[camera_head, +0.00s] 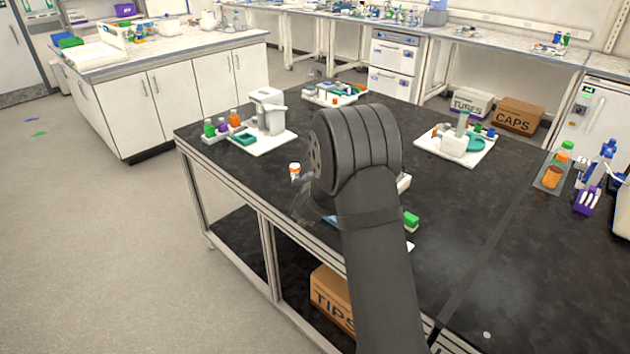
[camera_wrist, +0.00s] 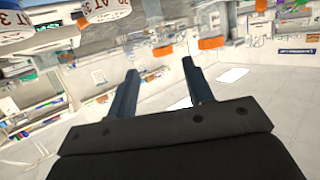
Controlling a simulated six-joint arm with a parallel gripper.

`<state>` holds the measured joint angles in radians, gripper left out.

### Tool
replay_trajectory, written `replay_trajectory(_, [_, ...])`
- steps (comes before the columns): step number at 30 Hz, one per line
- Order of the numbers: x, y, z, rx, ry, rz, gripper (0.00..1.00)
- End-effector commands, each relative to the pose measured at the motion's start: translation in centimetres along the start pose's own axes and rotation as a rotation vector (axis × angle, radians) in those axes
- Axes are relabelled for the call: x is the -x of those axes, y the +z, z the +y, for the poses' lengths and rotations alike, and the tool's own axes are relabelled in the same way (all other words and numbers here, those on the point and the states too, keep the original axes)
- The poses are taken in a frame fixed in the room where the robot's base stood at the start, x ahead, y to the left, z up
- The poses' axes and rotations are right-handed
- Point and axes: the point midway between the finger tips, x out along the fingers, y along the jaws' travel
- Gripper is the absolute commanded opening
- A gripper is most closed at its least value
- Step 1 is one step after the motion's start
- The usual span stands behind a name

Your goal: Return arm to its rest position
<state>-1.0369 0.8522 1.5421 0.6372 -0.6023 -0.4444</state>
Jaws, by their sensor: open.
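My arm (camera_head: 365,210) rises from the bottom of the head view and bends over the dark bench, with its rounded grey joint in the middle. My gripper (camera_wrist: 160,69) shows in the wrist view with two dark fingers spread apart and nothing between them. It points out across the room, not down at the bench top. In the head view the arm hides most of the gripper; a blurred, see-through shape at the joint's left is unclear.
The dark bench (camera_head: 480,260) bears a white tray with a grey device (camera_head: 267,110), another white tray (camera_head: 480,152), an orange-and-white bottle (camera_head: 295,171) close left of my arm, and a green item (camera_head: 411,221) close right. Bare bench lies at the right front.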

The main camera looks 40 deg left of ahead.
Motion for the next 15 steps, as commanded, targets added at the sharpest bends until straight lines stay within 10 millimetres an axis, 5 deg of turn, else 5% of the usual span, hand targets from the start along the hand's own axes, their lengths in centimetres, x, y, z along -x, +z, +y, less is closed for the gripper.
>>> replay_trajectory(15, [-0.37,0.02,0.01,0.000,0.000,-0.001,0.47])
